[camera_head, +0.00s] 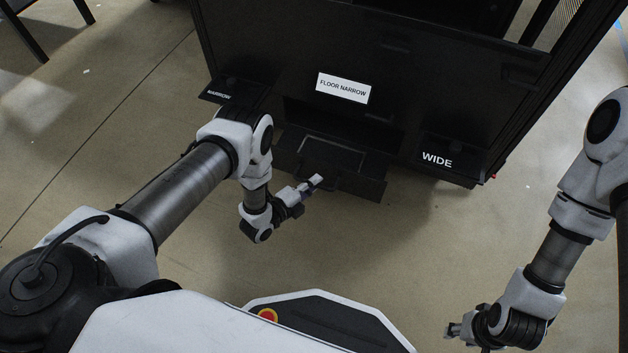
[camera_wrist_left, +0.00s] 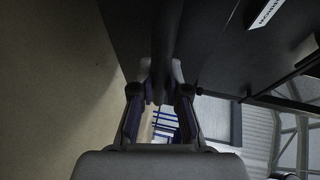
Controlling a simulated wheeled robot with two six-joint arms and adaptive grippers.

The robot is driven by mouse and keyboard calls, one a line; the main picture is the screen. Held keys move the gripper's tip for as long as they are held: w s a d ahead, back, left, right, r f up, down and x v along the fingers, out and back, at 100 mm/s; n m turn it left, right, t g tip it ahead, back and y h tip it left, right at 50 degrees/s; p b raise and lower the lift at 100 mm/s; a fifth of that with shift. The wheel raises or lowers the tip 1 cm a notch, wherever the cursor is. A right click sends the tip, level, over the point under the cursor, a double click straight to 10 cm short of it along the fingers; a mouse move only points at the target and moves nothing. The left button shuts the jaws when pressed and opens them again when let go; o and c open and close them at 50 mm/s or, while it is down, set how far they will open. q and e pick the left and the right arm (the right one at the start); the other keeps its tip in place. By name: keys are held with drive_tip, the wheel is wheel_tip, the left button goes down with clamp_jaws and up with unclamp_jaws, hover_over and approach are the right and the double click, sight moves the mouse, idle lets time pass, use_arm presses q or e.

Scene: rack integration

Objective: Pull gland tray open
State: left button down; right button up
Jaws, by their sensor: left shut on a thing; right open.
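The gland tray (camera_head: 359,181) is a black drawer-like part at the bottom middle of the black rack, below the "FLOOR NARROW" label (camera_head: 343,88). It stands out from the rack front and has a bar handle (camera_head: 335,150). My left gripper (camera_head: 316,181) is at the front of the tray, shut on the handle. In the left wrist view the gripper fingers (camera_wrist_left: 160,85) close around a dark bar, and much of the handle is hidden. My right gripper (camera_head: 452,331) is open and empty, low at the right, away from the rack.
The black rack (camera_head: 270,50) fills the top middle. A "NARROW" plate (camera_head: 219,95) is left of the tray and a "WIDE" plate (camera_head: 437,160) is right of it. The floor (camera_head: 420,255) in front of the tray is clear.

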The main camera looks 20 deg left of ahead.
use_arm(q)
drive_tip(key=c, duration=1.2)
unclamp_jaws()
drive_tip(key=shift+o, duration=0.2)
drive_tip(key=v, duration=1.2)
